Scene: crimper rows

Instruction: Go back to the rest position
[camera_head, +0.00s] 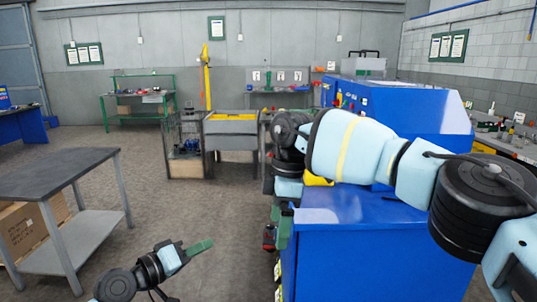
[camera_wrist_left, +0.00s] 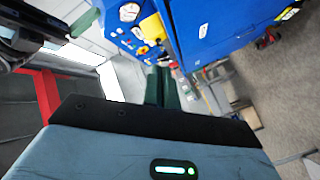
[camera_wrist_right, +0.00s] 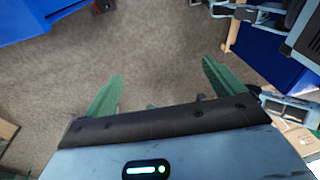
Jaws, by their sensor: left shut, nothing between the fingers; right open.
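My left gripper (camera_head: 200,246) is low in the head view, left of the blue machine, with its green fingers together and nothing between them. In the left wrist view its fingers (camera_wrist_left: 162,88) show closed as one green strip in front of the blue machine's side. My right arm reaches in from the right across the blue machine (camera_head: 370,245), and its gripper (camera_head: 284,230) hangs downward by the machine's left edge, partly hidden by the wrist. In the right wrist view the green fingers of the right gripper (camera_wrist_right: 162,85) are wide apart with bare floor between them.
A stand with a yellow-lined bin (camera_head: 231,127) and a green workbench (camera_head: 140,97) are farther back.

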